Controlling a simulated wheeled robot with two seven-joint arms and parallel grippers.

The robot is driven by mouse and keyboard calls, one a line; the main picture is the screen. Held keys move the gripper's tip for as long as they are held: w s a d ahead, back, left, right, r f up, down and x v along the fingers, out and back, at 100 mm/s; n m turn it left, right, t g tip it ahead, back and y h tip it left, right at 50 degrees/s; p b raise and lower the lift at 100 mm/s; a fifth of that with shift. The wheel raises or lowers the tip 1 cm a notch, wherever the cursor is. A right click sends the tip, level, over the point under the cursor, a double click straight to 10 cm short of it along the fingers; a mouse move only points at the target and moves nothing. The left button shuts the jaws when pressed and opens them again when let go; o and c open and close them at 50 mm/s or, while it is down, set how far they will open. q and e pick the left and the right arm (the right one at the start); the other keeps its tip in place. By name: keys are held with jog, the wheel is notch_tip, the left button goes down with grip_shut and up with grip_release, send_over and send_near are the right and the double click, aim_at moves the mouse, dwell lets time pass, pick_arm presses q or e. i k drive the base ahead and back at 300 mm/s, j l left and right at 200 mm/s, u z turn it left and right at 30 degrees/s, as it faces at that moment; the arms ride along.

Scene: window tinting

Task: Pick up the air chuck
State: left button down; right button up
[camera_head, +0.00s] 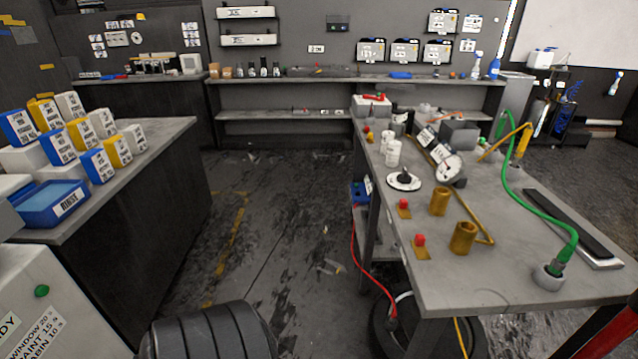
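No part is clearly marked as the air chuck. A green hose (510,190) arcs over the right workbench (505,280) and ends in a dark metal fitting (557,262), which stands in a round grey holder (547,277) near the bench's right front. A round white gauge (448,167) sits mid-bench. Two brass cylinders, one nearer (462,238) and one farther (439,201), stand in front of it. A thin brass-coloured line runs beside the nearer cylinder. Neither of my grippers is in view.
A black ribbed round object (208,334) is at the bottom. A left bench (165,150) holds labelled boxes and a blue tray (52,204). A red hose (368,270) hangs beside the right bench. The floor (285,230) between the benches is mostly open.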

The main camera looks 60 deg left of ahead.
aim_at(393, 317)
jog(key=i+j+u, duration=0.3)
jog(key=u, duration=0.15)
jog(key=i+j+u, duration=0.25)
jog(key=u, duration=0.25)
jog(key=j+z, duration=0.7)
jog(key=l, duration=0.1)
